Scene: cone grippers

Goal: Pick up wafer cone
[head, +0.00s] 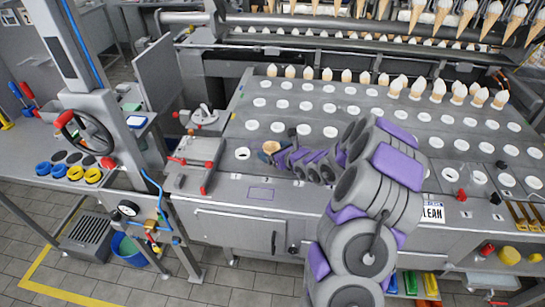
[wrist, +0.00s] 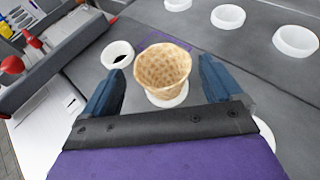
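The wafer cone (wrist: 163,72) is light brown with a grid pattern. In the wrist view it stands open end up in a white ring holder, between my gripper's fingers. My gripper (wrist: 161,85) is open, with one blue finger on each side of the cone and visible gaps to both. In the head view the cone (head: 271,147) is a small tan shape at the tip of my arm, near the front left of the grey worktop (head: 225,165). My gripper (head: 272,154) is partly hidden there.
Rows of white ring holders (head: 251,126) cover the worktop. Filled cones (head: 346,75) stand along the back rows, and more hang on a rail above. A red-handled fixture (head: 208,178) is left of my gripper. A black wheel (head: 84,133) stands further left.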

